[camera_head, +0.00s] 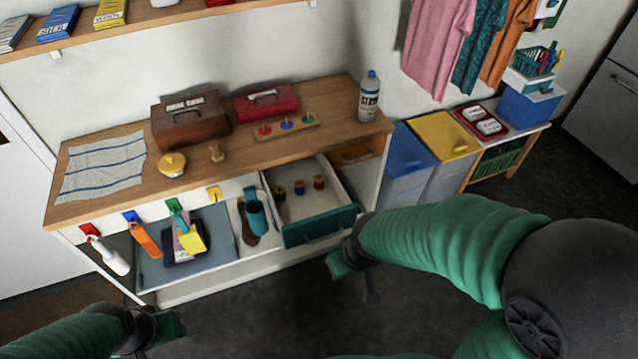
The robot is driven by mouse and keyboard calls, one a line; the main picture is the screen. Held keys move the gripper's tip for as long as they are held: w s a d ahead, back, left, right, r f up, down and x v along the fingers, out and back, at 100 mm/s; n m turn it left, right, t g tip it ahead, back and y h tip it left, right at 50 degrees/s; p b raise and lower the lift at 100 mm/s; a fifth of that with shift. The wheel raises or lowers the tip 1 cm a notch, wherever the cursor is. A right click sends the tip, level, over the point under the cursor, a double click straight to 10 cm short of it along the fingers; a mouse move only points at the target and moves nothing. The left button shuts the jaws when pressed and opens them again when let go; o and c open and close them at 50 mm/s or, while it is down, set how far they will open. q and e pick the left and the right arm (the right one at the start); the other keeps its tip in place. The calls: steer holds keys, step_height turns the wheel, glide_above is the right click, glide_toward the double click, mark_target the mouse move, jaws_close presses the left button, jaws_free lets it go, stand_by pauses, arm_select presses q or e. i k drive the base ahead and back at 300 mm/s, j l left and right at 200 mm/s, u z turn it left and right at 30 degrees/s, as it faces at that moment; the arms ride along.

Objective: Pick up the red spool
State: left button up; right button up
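A small red spool (319,182) stands in the open drawer (318,229) of the wooden-topped counter. It is the rightmost of three small spools; the other two, a middle spool (299,187) and a left spool (281,191), look dark and their colours are hard to tell. My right gripper (340,266) is just in front of and below the drawer front, apart from the spools. My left gripper (168,326) is low at the bottom left, over the floor and far from the drawer. Both grippers are small and dark here, so their finger opening is unclear.
The teal drawer front and its handle stand between my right gripper and the spools. On the counter are a board (286,126) with red, blue and green pieces, a bottle (369,96), a brown case (190,120) and a red box (266,103). Bins (406,165) stand right.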

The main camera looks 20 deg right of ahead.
mark_target(319, 178)
steer(key=i+j+z, duration=0.1)
steer(key=i, duration=0.45)
steer(key=i+j, duration=0.1)
steer(key=i, duration=0.45)
steer(key=z, duration=0.05)
